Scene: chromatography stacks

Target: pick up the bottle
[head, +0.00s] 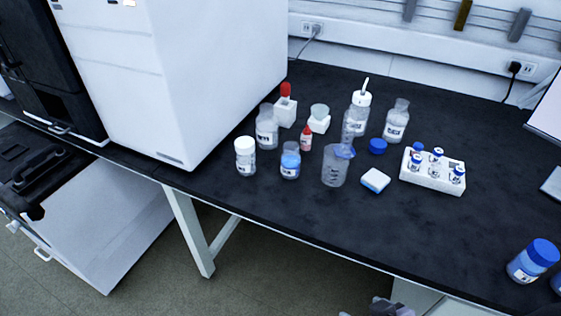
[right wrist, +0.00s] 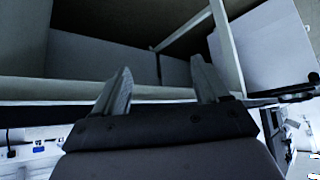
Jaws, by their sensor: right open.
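Several bottles stand upright on the black bench; I cannot tell which one the task means. A white-capped bottle (head: 245,157) is at the front left, beside a blue-filled bottle (head: 290,161). A clear bottle (head: 267,127) stands behind them, and another clear bottle (head: 396,121) stands further right. A larger blue-capped bottle (head: 533,260) is at the front right edge. My right gripper (right wrist: 165,80) is open and empty in the right wrist view, pointing at the area under the bench. In the head view only a grey piece, probably of it, shows at the bottom edge. My left gripper is out of view.
A white instrument (head: 200,75) stands at the bench's left. A beaker (head: 334,172), a blue cap (head: 378,146), a small white-and-blue box (head: 375,181) and a vial rack (head: 432,180) crowd the middle. The bench top (head: 440,235) is clear toward the front right.

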